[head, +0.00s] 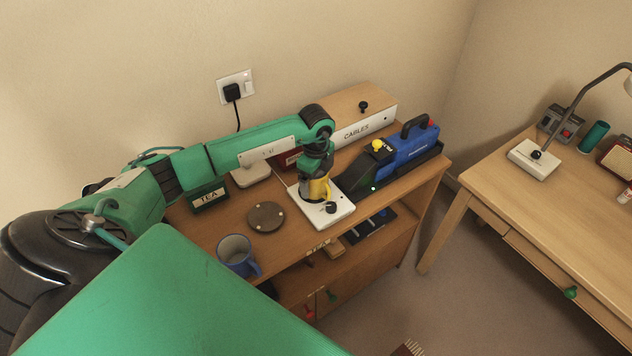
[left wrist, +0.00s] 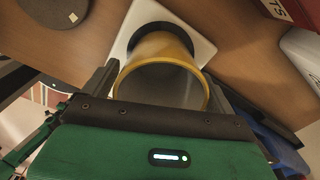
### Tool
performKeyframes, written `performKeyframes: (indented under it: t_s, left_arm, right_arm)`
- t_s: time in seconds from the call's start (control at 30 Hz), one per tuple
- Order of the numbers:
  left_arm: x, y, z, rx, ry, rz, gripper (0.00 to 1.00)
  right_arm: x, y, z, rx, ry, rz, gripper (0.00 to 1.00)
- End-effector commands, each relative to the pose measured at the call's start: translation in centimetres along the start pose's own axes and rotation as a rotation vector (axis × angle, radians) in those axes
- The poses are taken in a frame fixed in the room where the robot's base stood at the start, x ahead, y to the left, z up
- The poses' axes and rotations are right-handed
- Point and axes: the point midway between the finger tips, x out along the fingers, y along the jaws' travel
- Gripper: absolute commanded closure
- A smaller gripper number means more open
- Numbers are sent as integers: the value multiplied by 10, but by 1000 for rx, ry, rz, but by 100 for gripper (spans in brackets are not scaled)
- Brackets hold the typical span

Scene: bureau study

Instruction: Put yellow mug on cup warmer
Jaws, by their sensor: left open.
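The yellow mug (head: 324,188) stands upright on the white cup warmer (head: 343,212), partly hidden by my left gripper (head: 316,184). In the left wrist view the yellow mug (left wrist: 172,50) stands over the black round plate of the cup warmer (left wrist: 203,48), with its open top toward the camera. My left gripper (left wrist: 163,88) is open, with one finger on each side of the mug; I cannot tell whether either finger touches it. My right gripper is not in view.
A blue mug (head: 236,254) and a dark round coaster (head: 266,217) are left of the warmer. A TEA box (head: 208,197) is further left. A blue tool in a dark holder (head: 405,148) is close on the right. The CABLES box (head: 362,128) stands behind.

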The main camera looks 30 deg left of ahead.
Motion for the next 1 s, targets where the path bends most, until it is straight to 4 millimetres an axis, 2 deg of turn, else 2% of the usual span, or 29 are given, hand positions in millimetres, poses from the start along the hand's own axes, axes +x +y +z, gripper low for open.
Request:
performKeyframes:
  t_s: [0.3, 0.5, 0.67, 1.0]
  left_arm:
    - [-67, -1, 0, 2, 1, -5, 10]
    - [-95, 0, 0, 1, 0, -2, 10]
    - [-104, 0, 0, 1, 0, -1, 10]
    - [-104, 0, 0, 1, 0, 0, 10]
  right_arm:
    - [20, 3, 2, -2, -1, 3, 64]
    - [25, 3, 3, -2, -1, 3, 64]
    - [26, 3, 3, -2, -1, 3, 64]
    - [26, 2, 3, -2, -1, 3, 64]
